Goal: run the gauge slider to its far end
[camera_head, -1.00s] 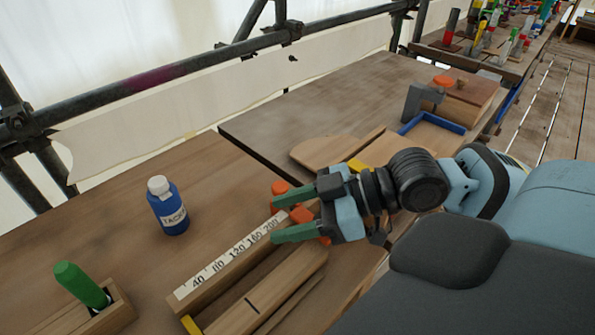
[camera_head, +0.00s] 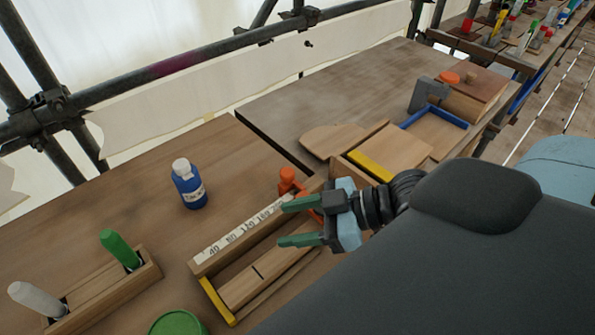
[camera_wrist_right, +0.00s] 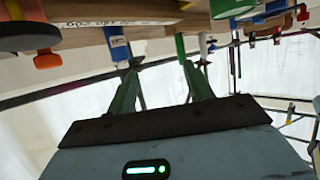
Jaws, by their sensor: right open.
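The gauge is a wooden rail with a white number strip (camera_head: 238,232), lying along the bench. An orange slider (camera_head: 288,181) with a round knob stands at the strip's high-number end, partly hidden by my right gripper. My right gripper (camera_head: 281,224) is open, its two green fingers pointing left across the high-number end of the gauge. I cannot tell whether it touches the slider. In the right wrist view the fingers (camera_wrist_right: 160,90) are apart with nothing held, and the number strip (camera_wrist_right: 90,22) and orange parts (camera_wrist_right: 47,60) show at upper left. My left gripper is not in view.
A blue bottle (camera_head: 188,187) stands behind the gauge. A wooden holder (camera_head: 100,295) with a green marker (camera_head: 120,249) and a grey one is at lower left. A green round lid (camera_head: 178,323) is at the front. A blue-edged tray (camera_head: 437,125) lies farther right.

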